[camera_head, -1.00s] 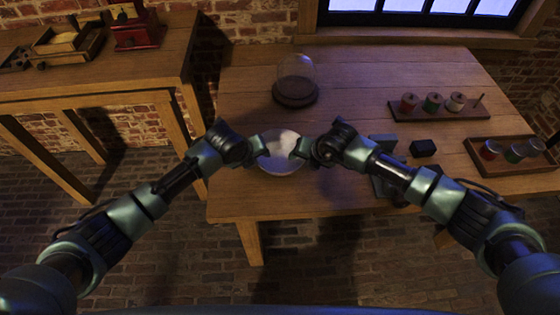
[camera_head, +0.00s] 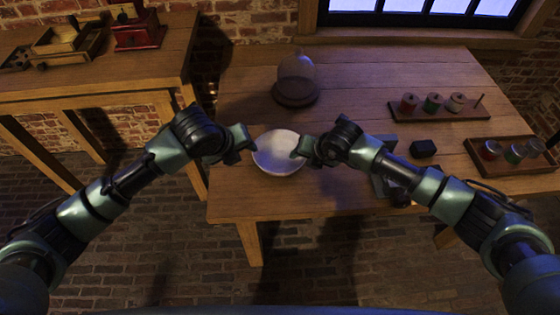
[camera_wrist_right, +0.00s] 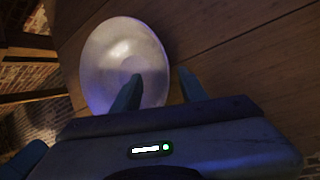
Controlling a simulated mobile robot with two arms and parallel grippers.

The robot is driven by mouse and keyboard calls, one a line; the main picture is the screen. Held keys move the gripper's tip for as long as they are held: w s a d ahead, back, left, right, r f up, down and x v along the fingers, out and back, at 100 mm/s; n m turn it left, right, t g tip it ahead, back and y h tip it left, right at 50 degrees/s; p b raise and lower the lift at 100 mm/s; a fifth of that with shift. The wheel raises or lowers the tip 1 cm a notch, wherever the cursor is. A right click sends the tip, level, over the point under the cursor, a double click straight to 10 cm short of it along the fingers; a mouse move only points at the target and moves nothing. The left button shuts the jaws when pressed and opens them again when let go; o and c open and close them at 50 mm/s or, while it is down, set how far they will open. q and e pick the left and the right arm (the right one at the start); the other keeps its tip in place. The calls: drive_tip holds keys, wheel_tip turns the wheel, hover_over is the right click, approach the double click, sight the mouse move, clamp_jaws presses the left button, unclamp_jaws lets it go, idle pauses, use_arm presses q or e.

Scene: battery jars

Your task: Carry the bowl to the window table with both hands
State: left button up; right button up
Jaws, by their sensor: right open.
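The pale, round bowl (camera_head: 279,155) sits upright near the front left of the window table (camera_head: 330,195). It also shows in the right wrist view (camera_wrist_right: 110,60). My left gripper (camera_head: 243,147) is just left of the bowl, apart from its rim, and looks open and empty. My right gripper (camera_head: 305,150) is open at the bowl's right rim. In the right wrist view my right gripper (camera_wrist_right: 160,92) has one finger over the bowl and the other outside its rim. I cannot tell whether either finger touches it.
A glass dome on a dark base (camera_head: 296,88) stands behind the bowl. A spool rack (camera_head: 440,110), a small black block (camera_head: 423,149) and a tray of jars (camera_head: 505,172) are to the right. Another wooden table (camera_head: 110,85) stands at left, with a gap between.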

drive_tip(key=v, duration=1)
drive_tip(key=shift+s+d, duration=0.1)
